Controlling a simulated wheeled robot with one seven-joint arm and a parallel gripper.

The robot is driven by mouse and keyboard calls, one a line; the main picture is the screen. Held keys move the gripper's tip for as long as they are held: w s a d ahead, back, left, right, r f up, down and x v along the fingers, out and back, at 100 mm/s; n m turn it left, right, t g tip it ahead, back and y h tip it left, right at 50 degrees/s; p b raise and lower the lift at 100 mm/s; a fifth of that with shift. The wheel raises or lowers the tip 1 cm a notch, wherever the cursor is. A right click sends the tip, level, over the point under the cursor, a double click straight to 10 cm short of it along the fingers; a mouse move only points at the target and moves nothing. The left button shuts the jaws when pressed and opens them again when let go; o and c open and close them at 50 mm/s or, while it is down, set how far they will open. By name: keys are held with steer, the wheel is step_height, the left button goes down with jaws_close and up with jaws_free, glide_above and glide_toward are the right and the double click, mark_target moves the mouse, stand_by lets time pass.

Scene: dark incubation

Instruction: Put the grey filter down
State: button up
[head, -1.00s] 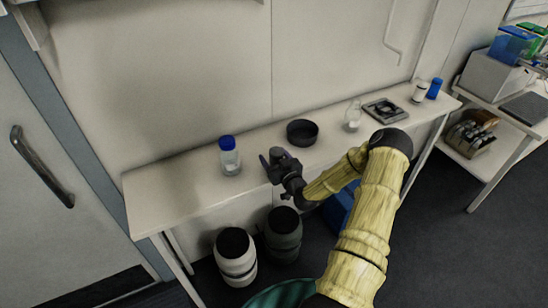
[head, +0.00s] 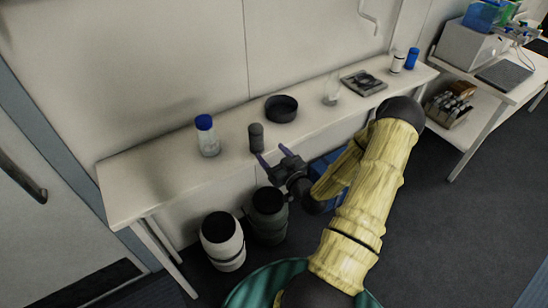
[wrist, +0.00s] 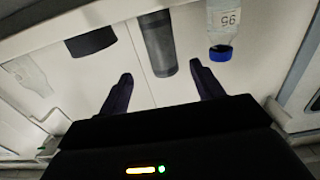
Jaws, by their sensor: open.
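The grey filter (head: 256,137) is a dark grey cylinder standing upright on the white bench, between the blue-capped bottle and the black dish. It also shows in the wrist view (wrist: 157,45), beyond and between my fingertips. My gripper (head: 273,156) is open and empty at the bench's front edge, just in front of the filter. In the wrist view both fingers (wrist: 160,72) are spread apart, with the filter's near end close to them. I cannot tell whether either finger touches it.
The blue-capped bottle (head: 208,138) stands left of the filter and the black dish (head: 281,108) stands right. A clear flask (head: 331,90) and a flat dark device (head: 363,83) are further right. Two bins (head: 222,240) (head: 268,215) stand below the white bench (head: 130,192). The bench's left end is clear.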

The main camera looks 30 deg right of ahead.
steer(key=shift+a, duration=0.1)
steer(key=shift+s, duration=0.1)
stand_by(0.4)
steer(key=a+f+n+g+y, duration=0.1)
steer(key=a+n+g, duration=0.3)
steer(key=a+g, duration=0.45)
steer(key=s+a+r+m+g, duration=0.2)
steer(key=s+a+r+g, duration=0.1)
steer(key=s, duration=0.4)
steer(key=s+a+r+m+g+h, duration=0.1)
steer(key=s+a+r+m+g, duration=0.1)
steer(key=s+a+r+g, duration=0.2)
steer(key=s+a+r, duration=0.2)
steer(key=s+r, duration=0.2)
steer(key=shift+a+r+h, duration=0.2)
steer(key=shift+r+h, duration=0.05)
steer(key=shift+h, duration=0.05)
